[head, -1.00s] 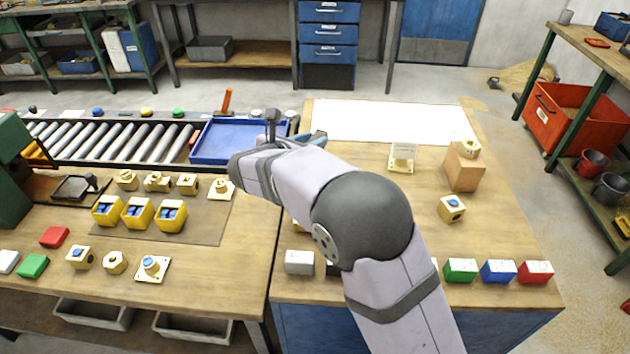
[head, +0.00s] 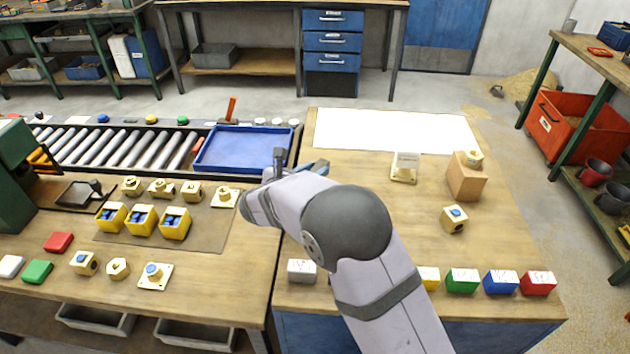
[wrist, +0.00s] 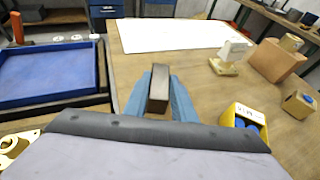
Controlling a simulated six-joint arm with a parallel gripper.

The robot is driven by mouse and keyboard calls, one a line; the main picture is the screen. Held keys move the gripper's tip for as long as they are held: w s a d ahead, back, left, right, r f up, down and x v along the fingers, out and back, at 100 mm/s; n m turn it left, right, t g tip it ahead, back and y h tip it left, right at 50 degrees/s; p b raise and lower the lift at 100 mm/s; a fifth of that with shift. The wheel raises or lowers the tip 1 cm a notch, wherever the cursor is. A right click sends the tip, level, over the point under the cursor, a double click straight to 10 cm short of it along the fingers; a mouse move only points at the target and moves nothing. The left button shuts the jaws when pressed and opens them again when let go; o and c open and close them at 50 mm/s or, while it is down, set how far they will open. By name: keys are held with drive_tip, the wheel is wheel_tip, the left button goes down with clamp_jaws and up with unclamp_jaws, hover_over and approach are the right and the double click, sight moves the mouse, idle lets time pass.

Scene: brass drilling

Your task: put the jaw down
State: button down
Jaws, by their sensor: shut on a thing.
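The jaw (wrist: 158,90), a small dark block with a brownish front face, stands between the two blue fingers of my gripper (wrist: 160,100) in the wrist view. The fingers touch it on both sides. In the head view my gripper (head: 314,167) is over the left part of the right-hand bench (head: 350,162), near the gap beside the left bench. My own arm hides most of the gripper and the jaw there. I cannot tell whether the jaw touches the bench top.
A white sheet (head: 395,130) lies at the back. A blue tray (head: 243,148) sits to the left. A yellow bin (wrist: 243,117) stands right of my gripper. A sign stand (head: 404,168), a wooden block (head: 464,182) and coloured boxes (head: 500,282) stand further right. Bare wood lies ahead.

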drive_tip(key=shift+f, duration=1.65)
drive_tip(key=shift+f, duration=0.1)
drive_tip(key=c, duration=1.5)
unclamp_jaws()
drive_tip(key=shift+f, duration=0.15)
drive_tip(key=shift+s+r, duration=0.1)
drive_tip(key=shift+r, duration=0.1)
drive_tip(key=shift+s+a, duration=0.2)
drive_tip(key=shift+s, duration=0.1)
drive_tip(key=b+v, duration=0.1)
drive_tip(key=v, duration=1)
drive_tip(key=shift+r, duration=0.1)
